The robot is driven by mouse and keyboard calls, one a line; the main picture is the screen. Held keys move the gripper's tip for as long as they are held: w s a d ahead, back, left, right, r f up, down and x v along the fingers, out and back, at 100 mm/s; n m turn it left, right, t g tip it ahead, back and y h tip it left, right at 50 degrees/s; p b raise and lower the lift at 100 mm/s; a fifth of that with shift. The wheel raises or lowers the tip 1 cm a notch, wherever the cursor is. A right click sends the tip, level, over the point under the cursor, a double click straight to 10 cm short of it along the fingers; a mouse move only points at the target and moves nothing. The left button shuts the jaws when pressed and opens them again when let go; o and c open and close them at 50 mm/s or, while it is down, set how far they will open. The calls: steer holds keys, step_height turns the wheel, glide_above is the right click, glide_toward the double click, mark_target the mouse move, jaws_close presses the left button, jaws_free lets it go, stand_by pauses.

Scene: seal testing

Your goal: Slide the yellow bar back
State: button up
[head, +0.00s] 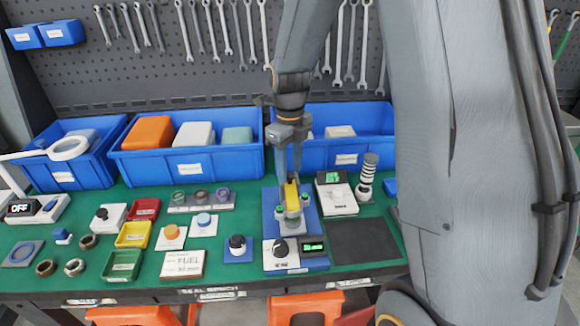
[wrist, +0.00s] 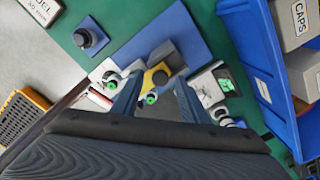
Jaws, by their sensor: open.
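The yellow bar (head: 292,201) sits on a blue-based test fixture (head: 271,204) on the green bench. My gripper (head: 290,172) points down over the far end of the bar. In the wrist view the yellow bar (wrist: 151,80) shows between the two spread fingers of my gripper (wrist: 158,97), which are open. I cannot tell whether either finger touches it. The bar's far end is partly hidden by the gripper in the head view.
A dial and green display (head: 313,246) sit at the fixture's front. A white device (head: 342,198) stands close on the right, with a striped post (head: 367,178) beyond. Blue bins (head: 185,163) line the back. A dark mat (head: 363,242) lies bare at front right.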

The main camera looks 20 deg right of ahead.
steer(key=shift+f, duration=0.3)
jaws_close()
steer(key=w+d+b, duration=0.1)
steer(key=w, duration=0.6)
steer(key=shift+w+d, duration=0.2)
steer(key=shift+r, duration=0.15)
jaws_free()
steer(key=shift+w, duration=0.1)
